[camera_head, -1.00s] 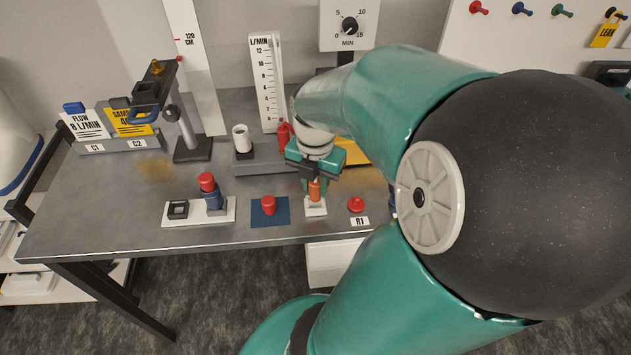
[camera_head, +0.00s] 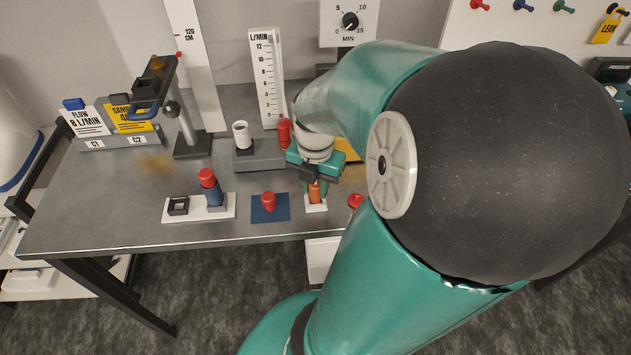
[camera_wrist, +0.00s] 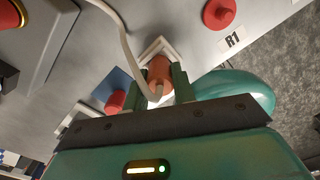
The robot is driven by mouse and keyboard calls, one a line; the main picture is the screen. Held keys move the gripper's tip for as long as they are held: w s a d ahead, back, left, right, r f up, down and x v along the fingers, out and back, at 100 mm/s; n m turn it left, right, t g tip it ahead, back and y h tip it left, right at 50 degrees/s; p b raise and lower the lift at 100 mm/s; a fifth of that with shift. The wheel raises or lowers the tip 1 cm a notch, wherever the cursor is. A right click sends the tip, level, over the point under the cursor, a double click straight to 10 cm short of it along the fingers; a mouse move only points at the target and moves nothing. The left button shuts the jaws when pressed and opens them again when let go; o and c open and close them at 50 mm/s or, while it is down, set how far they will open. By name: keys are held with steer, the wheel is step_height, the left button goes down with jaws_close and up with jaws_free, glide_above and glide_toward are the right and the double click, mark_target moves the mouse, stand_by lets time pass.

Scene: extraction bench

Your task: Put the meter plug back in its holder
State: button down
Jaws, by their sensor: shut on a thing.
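The orange meter plug (camera_head: 314,191) is between the green fingers of my gripper (camera_head: 316,188), near the bench's front edge. In the wrist view the plug (camera_wrist: 160,69) has a pale cable running from it toward the top left. My gripper (camera_wrist: 163,88) is shut on the plug. The small white square holder (camera_head: 316,208) is directly beneath the plug; its raised rim (camera_wrist: 155,46) shows around the plug's far side in the wrist view. The fingers and plug hide the holder's inside, so I cannot tell how deep the plug sits.
A red knob (camera_head: 355,201) beside the R1 label is right of the holder. A red-topped piece (camera_head: 268,202) stands on a blue mat (camera_head: 283,213) to the left. Further left is a white rack (camera_head: 228,211) with a blue, red-capped bottle (camera_head: 210,188). A flow scale (camera_head: 268,90) stands behind.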

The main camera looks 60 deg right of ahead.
steer(key=shift+f, duration=0.15)
steer(key=c, duration=1.1)
jaws_free()
step_height(320, 180, up, 14)
steer(key=shift+f, duration=0.1)
